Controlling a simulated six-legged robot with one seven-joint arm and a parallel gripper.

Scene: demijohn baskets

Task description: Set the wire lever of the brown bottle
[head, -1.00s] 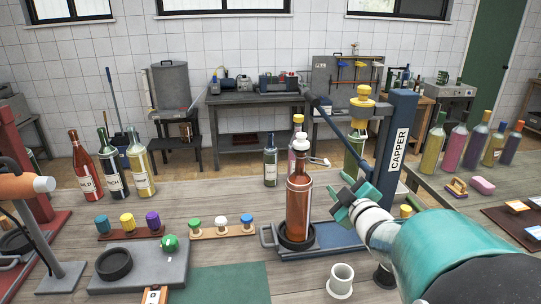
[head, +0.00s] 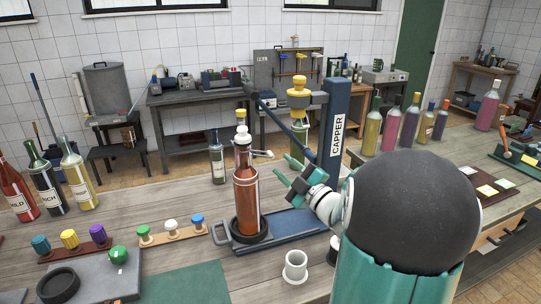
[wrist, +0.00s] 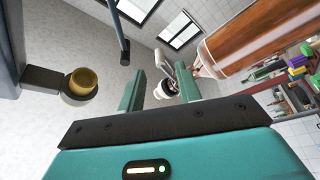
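The brown bottle (head: 246,205) stands upright in a dark ring on the blue base of the capper. A white stopper (head: 242,135) sits at its top, and a thin wire lever (head: 262,154) sticks out to the right from its neck. My gripper (head: 288,178) is right of the bottle, below the lever's height in the picture and apart from the bottle. In the wrist view, the two teal fingers (wrist: 158,76) are spread with nothing clamped. The bottle (wrist: 260,45) slants in at upper right there; a small white-and-dark part shows beyond the fingers.
The blue capper post (head: 334,125) and its yellow head (head: 298,92) stand close behind my gripper. A white cup (head: 295,266) is in front. A rack of coloured stoppers (head: 171,228) is left of the bottle. Several bottles stand on the right-hand table.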

